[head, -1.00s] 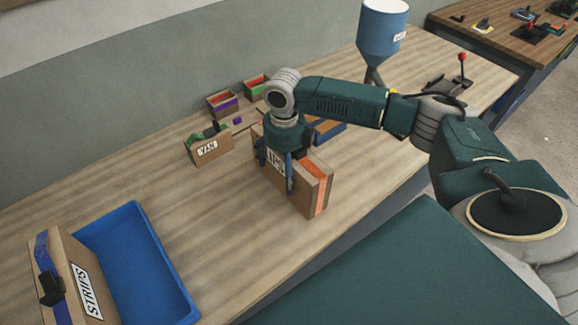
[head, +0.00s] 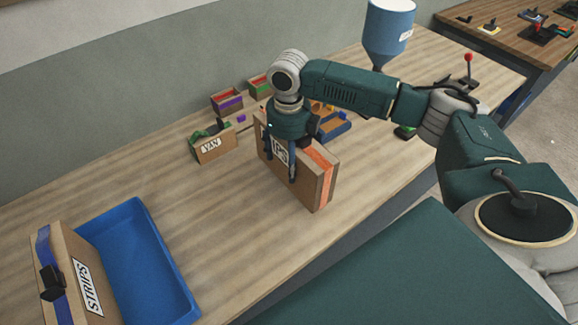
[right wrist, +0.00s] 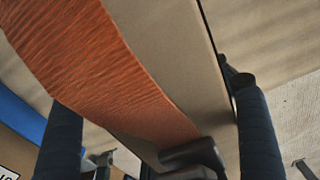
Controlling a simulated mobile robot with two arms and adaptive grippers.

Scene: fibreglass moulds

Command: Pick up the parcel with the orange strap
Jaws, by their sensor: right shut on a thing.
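The brown parcel with the orange strap (head: 321,161) stands upright on its long edge, near the middle of the workbench, with a partly covered white label on its side. My right gripper (head: 280,165) reaches down over its top and is shut on it, one finger across the labelled side. In the right wrist view, the parcel's orange strap (right wrist: 100,65) and a black handle-like piece (right wrist: 192,155) lie between the two fingers. I cannot tell whether the parcel's bottom clears the bench. My left gripper is not in view.
A small box with a label (head: 213,148) and two coloured bins (head: 227,101) are behind. A blue hopper (head: 388,35) stands at the back right. Bench at left-centre is clear.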

